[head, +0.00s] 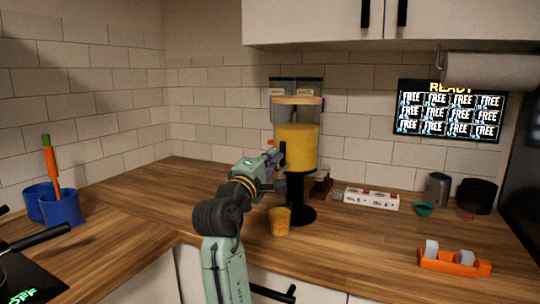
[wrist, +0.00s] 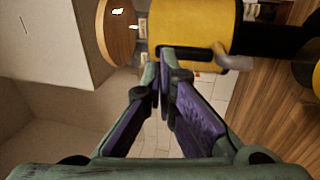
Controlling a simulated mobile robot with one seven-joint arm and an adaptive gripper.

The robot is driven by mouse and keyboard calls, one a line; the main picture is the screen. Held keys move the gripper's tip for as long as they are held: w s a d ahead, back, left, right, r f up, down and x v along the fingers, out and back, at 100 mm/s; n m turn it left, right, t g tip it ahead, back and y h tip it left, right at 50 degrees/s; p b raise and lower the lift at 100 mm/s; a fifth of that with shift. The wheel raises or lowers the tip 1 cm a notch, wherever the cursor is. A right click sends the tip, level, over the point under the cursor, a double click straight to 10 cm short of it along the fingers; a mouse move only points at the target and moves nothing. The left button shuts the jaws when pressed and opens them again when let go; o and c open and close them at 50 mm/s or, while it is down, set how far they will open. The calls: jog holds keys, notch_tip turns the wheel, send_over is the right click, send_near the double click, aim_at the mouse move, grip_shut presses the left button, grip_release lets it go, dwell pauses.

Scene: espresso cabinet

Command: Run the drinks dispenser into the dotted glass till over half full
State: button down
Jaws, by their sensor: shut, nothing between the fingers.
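The drinks dispenser (head: 297,150) stands on the counter with a yellow-filled tank, a wooden lid and a black stand. A small glass (head: 279,221), yellow-orange through most of its height, stands upright in front of the base, below the tap side. Its dots are too small to make out. My gripper (head: 279,151) is shut and empty, at the front of the tank. In the wrist view the tank (wrist: 185,25) is close beyond my fingertips (wrist: 168,54), beside the tap (wrist: 228,62). I cannot tell whether they touch it. Any stream from the tap is hidden.
Blue cups (head: 62,207) stand far left near a pan handle.

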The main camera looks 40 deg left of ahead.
jog(key=r+b+v, duration=0.2)
jog(key=b+v, duration=0.1)
jog(key=v, duration=0.7)
jog(key=shift+s, duration=0.25)
jog(key=shift+d+r, duration=0.1)
